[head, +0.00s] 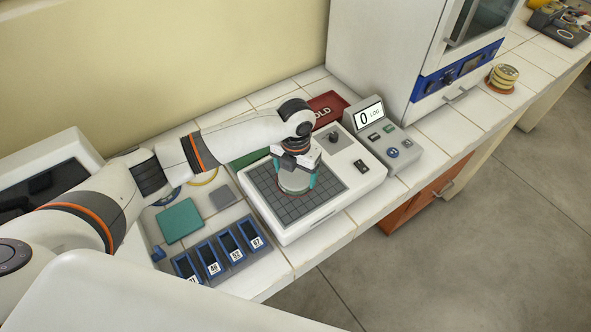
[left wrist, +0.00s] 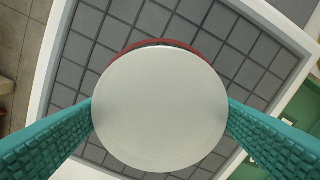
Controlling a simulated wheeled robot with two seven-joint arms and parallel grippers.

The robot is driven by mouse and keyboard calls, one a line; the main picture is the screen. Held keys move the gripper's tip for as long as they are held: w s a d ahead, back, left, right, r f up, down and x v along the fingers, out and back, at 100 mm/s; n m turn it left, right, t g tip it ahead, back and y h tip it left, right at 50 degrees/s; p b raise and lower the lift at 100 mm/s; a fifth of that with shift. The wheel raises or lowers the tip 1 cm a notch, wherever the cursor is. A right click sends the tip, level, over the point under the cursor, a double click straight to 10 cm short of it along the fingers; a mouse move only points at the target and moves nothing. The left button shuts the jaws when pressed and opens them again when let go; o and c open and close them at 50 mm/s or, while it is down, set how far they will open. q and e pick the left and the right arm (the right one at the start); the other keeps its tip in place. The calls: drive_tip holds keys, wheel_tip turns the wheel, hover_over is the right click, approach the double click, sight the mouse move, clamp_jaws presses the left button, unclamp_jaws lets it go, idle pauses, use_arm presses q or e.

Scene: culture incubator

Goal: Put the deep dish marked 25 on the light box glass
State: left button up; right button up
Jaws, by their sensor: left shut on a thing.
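My left gripper (head: 296,183) is shut on a round pale dish (head: 294,182), over the gridded glass of the light box (head: 262,184). In the left wrist view the dish (left wrist: 160,108) shows its plain lid from above, between the two teal fingers, with a thin red edge behind it. No number can be read on it. The dark gridded glass (left wrist: 215,48) lies beneath it; I cannot tell whether the dish touches the glass. My right gripper is not in view.
A grey counter device with a "0" display (head: 369,115) stands right of the light box. Blue numbered slots (head: 232,247) lie left of it.

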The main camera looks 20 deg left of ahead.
sight(296, 174)
use_arm(q)
drive_tip(key=o, duration=1)
drive_tip(key=shift+r, duration=0.45)
wheel_tip(296, 174, up, 11)
drive_tip(key=b, duration=0.2)
drive_tip(key=shift+r, duration=0.15)
